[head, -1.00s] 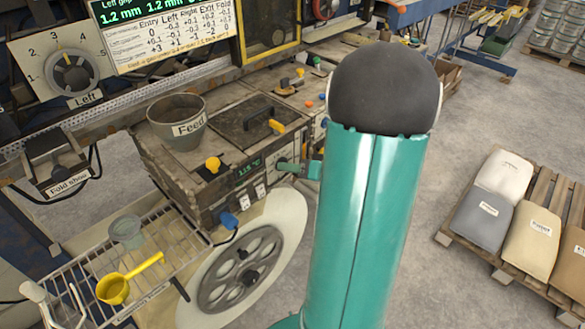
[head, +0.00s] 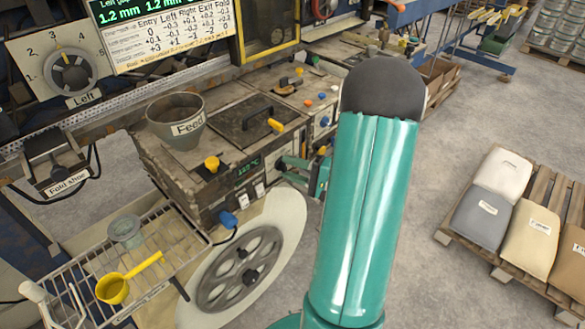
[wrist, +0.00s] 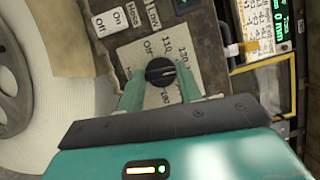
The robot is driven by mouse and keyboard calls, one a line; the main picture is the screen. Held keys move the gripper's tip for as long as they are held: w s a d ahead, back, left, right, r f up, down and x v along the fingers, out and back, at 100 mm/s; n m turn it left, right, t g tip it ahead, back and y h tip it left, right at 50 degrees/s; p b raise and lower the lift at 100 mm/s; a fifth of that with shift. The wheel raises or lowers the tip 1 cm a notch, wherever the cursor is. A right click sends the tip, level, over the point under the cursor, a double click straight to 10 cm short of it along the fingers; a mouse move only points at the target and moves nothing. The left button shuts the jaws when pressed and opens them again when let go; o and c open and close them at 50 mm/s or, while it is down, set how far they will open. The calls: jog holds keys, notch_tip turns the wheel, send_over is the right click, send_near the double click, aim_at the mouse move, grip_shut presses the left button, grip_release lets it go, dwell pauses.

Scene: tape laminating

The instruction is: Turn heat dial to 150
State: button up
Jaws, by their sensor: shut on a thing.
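The heat dial (wrist: 160,71) is a small round black knob on a pale label plate in the wrist view. Printed marks around it include Off and 110, with further numbers partly hidden or hard to read. A light pointer line on the knob faces roughly right in that view; the exact value it meets is unclear. My gripper (wrist: 159,83) has its two green fingers on either side of the knob, shut on it. In the head view the dial is hidden by my arm and gripper, at the front of the grimy machine box.
A green readout (head: 248,167) on the box shows about 115 °C. On/Off switches (wrist: 108,22) sit beside the dial plate. A feed cup (head: 176,120), a blue knob (head: 228,219) and a large wheel (head: 240,268) are close by. Sacks (head: 500,200) lie on a pallet at right.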

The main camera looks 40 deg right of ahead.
jog(key=shift+f+m+t, duration=0.1)
jog(key=shift+m+t, duration=0.3)
jog(key=shift+m, duration=0.8)
jog(key=o, duration=1)
jog(key=v, duration=1.4)
jog(key=shift+a, duration=0.1)
